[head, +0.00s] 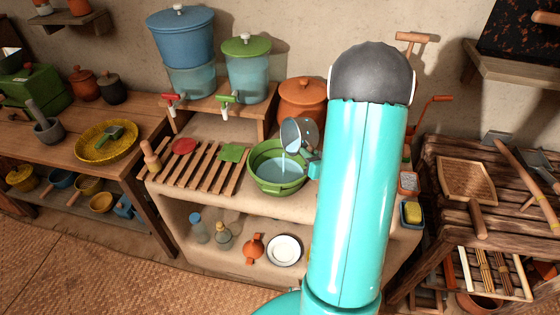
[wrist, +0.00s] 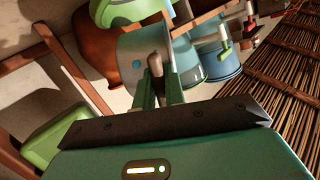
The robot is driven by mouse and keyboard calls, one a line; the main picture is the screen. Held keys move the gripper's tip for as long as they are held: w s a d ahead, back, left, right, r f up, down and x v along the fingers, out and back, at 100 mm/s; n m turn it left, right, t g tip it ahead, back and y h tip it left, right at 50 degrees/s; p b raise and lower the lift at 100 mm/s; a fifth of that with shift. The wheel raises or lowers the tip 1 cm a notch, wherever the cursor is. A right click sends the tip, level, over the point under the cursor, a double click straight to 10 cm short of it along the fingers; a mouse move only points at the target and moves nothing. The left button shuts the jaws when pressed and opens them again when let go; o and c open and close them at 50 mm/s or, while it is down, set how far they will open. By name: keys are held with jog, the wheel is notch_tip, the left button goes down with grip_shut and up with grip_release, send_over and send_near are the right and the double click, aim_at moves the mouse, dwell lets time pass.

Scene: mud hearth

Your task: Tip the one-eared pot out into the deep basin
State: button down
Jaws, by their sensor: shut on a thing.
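The one-eared pot (head: 291,131) is grey-blue and speckled. It is tilted far over above the deep basin (head: 279,185), mouth toward the lower left, and a pale stream of water runs from it into the basin. The basin is green and holds bluish water. My gripper (head: 314,157) is at the pot's right side, partly hidden by my arm. In the wrist view my gripper (wrist: 158,88) is shut on the pot's ear, and the pot's pale wall (wrist: 136,62) shows just beyond the fingers.
A slatted wooden rack (head: 195,167) with a red and a green piece lies left of the basin. A blue dispenser (head: 183,40), a green-lidded dispenser (head: 246,70) and an orange clay pot (head: 302,98) stand behind. A yellow sponge (head: 412,212) lies right of my arm.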

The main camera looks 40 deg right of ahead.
jog(key=shift+w+a+f, duration=0.15)
jog(key=shift+a+f, duration=0.3)
jog(key=shift+f, duration=0.05)
jog(key=shift+r+n, duration=0.1)
jog(key=shift+n, duration=0.2)
jog(key=shift+a+n, duration=0.3)
jog(key=shift+n, duration=0.1)
